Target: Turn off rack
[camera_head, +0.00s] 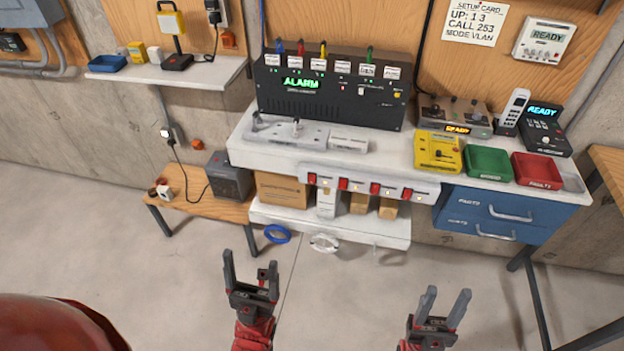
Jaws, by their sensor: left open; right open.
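The black rack unit (330,88) stands at the back of the white bench, with a green "ALARM" display, a row of white labels, coloured plugs on top and small switches on its front. A strip with several red switches (376,188) runs along the bench's front edge. The switch positions are too small to tell. My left gripper (250,272) is open and empty, over the floor in front of the bench. My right gripper (444,304) is open and empty, further right and also short of the bench. Neither touches anything.
A yellow device (438,152), green tray (488,163) and red tray (537,170) sit on the bench's right, above blue drawers (500,214). A setup card (475,24) hangs above. A low wooden table (200,192) stands left.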

